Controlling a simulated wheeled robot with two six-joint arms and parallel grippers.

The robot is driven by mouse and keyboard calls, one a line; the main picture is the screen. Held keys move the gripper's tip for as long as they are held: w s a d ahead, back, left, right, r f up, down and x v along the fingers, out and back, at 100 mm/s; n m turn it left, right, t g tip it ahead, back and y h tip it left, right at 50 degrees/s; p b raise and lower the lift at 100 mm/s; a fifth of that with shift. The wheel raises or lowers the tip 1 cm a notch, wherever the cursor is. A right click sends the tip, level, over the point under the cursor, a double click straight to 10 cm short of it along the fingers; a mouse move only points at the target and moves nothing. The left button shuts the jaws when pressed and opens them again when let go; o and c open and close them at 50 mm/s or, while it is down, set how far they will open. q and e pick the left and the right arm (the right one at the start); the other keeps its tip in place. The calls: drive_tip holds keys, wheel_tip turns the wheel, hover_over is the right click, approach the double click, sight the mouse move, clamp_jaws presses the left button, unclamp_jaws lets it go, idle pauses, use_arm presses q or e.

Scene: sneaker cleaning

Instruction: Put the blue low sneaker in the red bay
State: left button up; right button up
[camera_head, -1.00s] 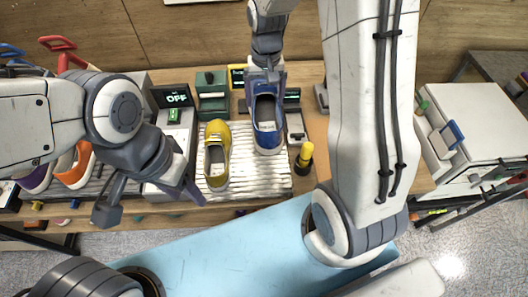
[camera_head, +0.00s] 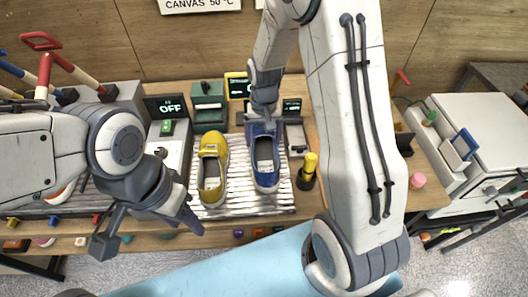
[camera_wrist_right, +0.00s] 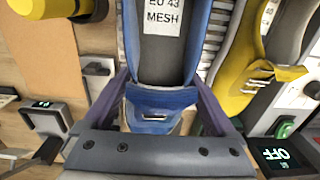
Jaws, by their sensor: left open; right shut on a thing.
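My left gripper (camera_head: 150,226) is open and empty near the table's front edge, left of the mat. I cannot pick out a red bay.
A yellow sneaker (camera_head: 212,170) stands on the mat just left of the blue one. A yellow-topped black bottle (camera_head: 307,172) is close on the right. Devices with "OFF" displays (camera_head: 171,107) line the back. A white cabinet (camera_head: 480,130) stands right.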

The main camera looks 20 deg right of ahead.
sight(263, 149)
wheel_tip(263, 149, down, 4)
drive_tip(key=shift+f+p, duration=0.1)
drive_tip(key=shift+p, duration=0.2)
drive_tip(key=shift+f, duration=0.4)
drive_tip(key=shift+f, duration=0.1)
